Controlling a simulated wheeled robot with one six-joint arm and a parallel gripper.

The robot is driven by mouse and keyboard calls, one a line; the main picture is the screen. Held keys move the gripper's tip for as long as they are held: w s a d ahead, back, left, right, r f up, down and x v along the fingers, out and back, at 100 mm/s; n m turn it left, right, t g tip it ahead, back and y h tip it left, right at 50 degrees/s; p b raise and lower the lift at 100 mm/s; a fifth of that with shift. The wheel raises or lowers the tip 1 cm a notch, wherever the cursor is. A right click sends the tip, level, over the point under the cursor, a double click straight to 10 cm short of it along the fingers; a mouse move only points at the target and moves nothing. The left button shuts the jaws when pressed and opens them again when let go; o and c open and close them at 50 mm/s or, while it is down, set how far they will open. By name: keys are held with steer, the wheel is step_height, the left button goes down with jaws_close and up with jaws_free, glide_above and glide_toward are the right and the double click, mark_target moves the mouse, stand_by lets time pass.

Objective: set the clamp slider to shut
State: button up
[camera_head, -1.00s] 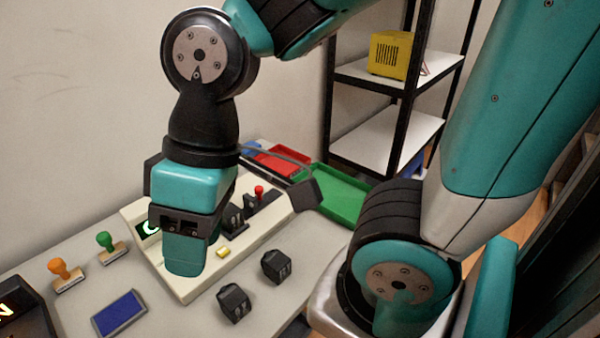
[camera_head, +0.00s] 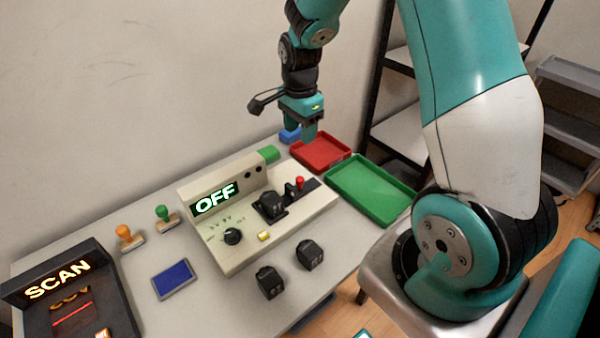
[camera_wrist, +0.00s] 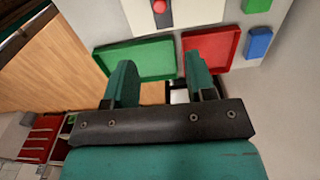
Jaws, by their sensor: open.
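The clamp slider is most likely the red-topped lever (camera_head: 300,183) in a dark track on the right part of the cream test device (camera_head: 235,262). A black block (camera_head: 270,205) sits beside it on the device. In the wrist view the red knob (camera_wrist: 158,6) shows at the top edge, on a dark strip. My gripper (camera_head: 308,132) is above the back of the table, behind the device and near the red tray. Its two fingers (camera_wrist: 158,64) are apart with nothing between them. It is clear of the slider.
The device display (camera_head: 215,199) reads OFF. A red tray (camera_head: 321,153) and green tray (camera_head: 370,190) lie right of the device. Black blocks (camera_head: 270,282) (camera_head: 310,255) stand in front. Stamps (camera_head: 130,238), a blue pad (camera_head: 173,280) and a SCAN unit (camera_head: 60,280) are left.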

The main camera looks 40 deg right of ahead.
mark_target(300, 178)
step_height(300, 178, down, 15)
steer(key=shift+f+p, duration=0.2)
steer(key=shift+p, duration=0.55)
jaws_close()
